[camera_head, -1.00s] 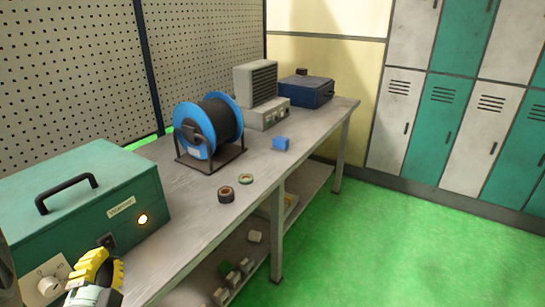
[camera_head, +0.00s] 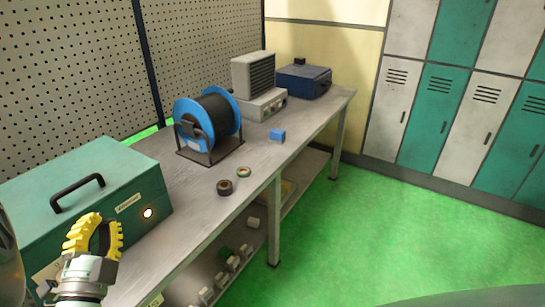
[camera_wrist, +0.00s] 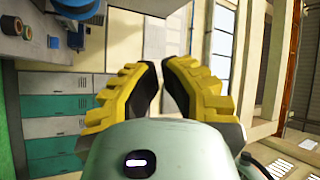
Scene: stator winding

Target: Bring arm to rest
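My gripper (camera_head: 100,222) is at the lower left of the head view, in front of the green box. Its yellow, ridged fingers point upward and nothing is held between them. In the wrist view the two fingers of my gripper (camera_wrist: 160,64) lean toward each other, with a narrow gap between the tips, so it is partly open and empty. It is clear of the small objects on the bench.
The workbench (camera_head: 190,222) bears a green box (camera_head: 95,190) with a handle and lit lamp, a blue cable reel (camera_head: 208,122), a grey unit (camera_head: 255,85), a dark blue box (camera_head: 303,80), tape rolls (camera_head: 226,187) and a blue block (camera_head: 277,135). Lockers (camera_head: 440,115) stand right; green floor (camera_head: 340,240) is open.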

